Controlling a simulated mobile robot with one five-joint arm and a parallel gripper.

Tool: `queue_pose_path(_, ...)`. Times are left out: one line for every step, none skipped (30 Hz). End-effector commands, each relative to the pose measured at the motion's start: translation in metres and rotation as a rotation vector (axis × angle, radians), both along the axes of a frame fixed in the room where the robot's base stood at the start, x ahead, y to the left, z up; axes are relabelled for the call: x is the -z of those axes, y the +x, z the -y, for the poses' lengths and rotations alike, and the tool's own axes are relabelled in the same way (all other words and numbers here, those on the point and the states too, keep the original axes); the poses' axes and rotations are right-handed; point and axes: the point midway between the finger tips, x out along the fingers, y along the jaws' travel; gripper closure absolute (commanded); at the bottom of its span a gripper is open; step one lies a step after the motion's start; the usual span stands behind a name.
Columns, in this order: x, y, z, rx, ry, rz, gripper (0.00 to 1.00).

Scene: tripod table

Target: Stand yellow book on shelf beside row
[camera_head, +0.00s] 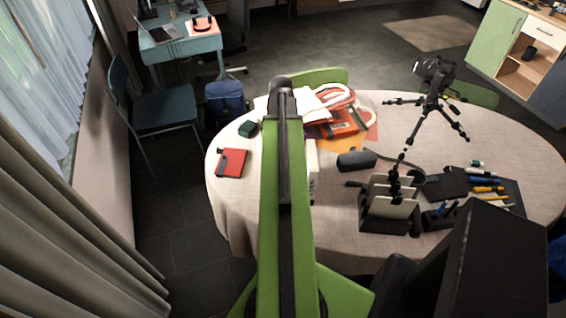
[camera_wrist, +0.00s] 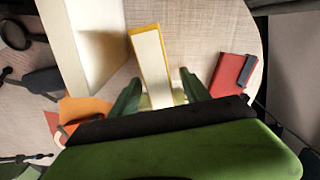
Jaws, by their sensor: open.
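The yellow book (camera_wrist: 153,62), with yellow covers and pale page edges, shows in the wrist view. My gripper (camera_wrist: 160,92) is open, with one green finger on each side of the book's near end; I cannot tell whether either finger touches it. A large cream, box-like thing (camera_wrist: 82,40) stands to the left of the book, apart from it; I cannot tell whether it is the shelf or part of the row. In the head view my green arm hides the yellow book, and only a pale sliver (camera_head: 311,172) shows beside the arm.
A red notebook (camera_head: 232,163) lies left of my arm on the cloth-covered table (camera_head: 225,190); it also shows in the wrist view (camera_wrist: 233,72). Orange items (camera_head: 345,122), a dark case (camera_head: 357,160), a camera tripod (camera_head: 430,95), an organizer (camera_head: 388,208) and pens (camera_head: 487,189) stand right.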

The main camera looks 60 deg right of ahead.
Motion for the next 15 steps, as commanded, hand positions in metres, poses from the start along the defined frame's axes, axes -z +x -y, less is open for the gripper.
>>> queue_pose_path(0.016,0.0,0.001,0.0,0.0,0.0,0.45)
queue_pose_path(0.022,0.0,0.002,0.0,0.0,0.0,0.45)
queue_pose_path(0.029,0.001,0.002,0.0,0.0,0.0,0.45)
queue_pose_path(0.035,0.001,0.003,0.0,0.0,0.0,0.45)
queue_pose_path(0.039,0.001,0.002,0.0,0.0,0.0,0.45)
queue_pose_path(0.044,0.001,0.002,0.0,0.0,0.0,0.45)
queue_pose_path(0.045,0.001,0.002,0.0,0.0,0.0,0.45)
queue_pose_path(0.046,0.001,0.002,0.0,0.0,0.0,0.45)
queue_pose_path(0.045,0.001,0.002,-0.001,0.0,0.0,0.45)
queue_pose_path(0.044,0.001,0.002,-0.001,0.0,0.0,0.45)
queue_pose_path(0.043,0.001,0.002,-0.001,0.0,0.0,0.45)
queue_pose_path(0.042,0.001,0.002,-0.001,0.0,0.0,0.45)
queue_pose_path(0.042,0.001,0.002,-0.001,0.0,0.0,0.45)
queue_pose_path(0.042,0.001,0.002,-0.001,0.0,0.0,0.45)
queue_pose_path(0.042,0.001,0.002,-0.001,0.0,0.0,0.49)
